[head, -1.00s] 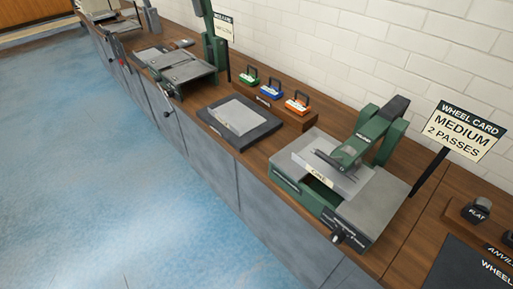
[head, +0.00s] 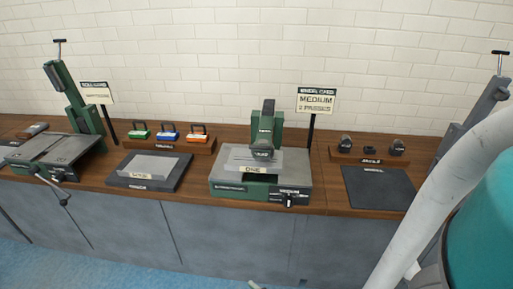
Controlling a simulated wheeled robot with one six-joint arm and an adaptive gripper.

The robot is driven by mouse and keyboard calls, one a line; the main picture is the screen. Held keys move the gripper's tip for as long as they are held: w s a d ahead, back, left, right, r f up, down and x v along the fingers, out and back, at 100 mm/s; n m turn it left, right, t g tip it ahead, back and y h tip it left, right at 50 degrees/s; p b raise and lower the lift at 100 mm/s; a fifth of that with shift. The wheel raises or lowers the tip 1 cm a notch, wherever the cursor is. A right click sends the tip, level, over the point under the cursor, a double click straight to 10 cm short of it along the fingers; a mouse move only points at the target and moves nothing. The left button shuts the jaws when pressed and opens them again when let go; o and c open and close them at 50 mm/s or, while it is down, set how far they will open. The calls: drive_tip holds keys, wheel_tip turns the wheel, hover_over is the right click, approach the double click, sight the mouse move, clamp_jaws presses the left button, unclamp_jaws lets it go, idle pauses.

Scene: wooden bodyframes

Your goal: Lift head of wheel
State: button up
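A grey upright machine with a T-shaped handle on top (head: 485,100) stands at the right edge; my arm hides its lower part. I cannot tell for sure whether it is the wheel. A green machine (head: 270,125) stands mid-bench with its head over a grey sheet labelled ONE (head: 240,157), on a grey bed with a front knob labelled MEDIUM. A card reading WHEEL CARD, MEDIUM, 2 PASSES (head: 317,100) stands behind it to the right. A pale link and a teal part of my arm fill the right side.
A dark mat (head: 378,187) lies bare right of the green machine, with a rack of small anvils (head: 370,153) behind it. Left are another sheet on a dark mat (head: 125,182), coloured clamps on a block (head: 168,145) and another green machine (head: 75,100). Floor shows at lower left.

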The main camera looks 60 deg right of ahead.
drive_tip(key=w+d+r+m+h, duration=0.1)
drive_tip(key=w+d+r+h, duration=0.1)
drive_tip(key=w+d, duration=0.3)
drive_tip(key=m+g+h, duration=0.8)
drive_tip(key=m+h, duration=0.2)
drive_tip(key=m, duration=0.1)
approach(259, 147)
drive_tip(key=x, duration=1)
drive_tip(key=shift+d, duration=0.25)
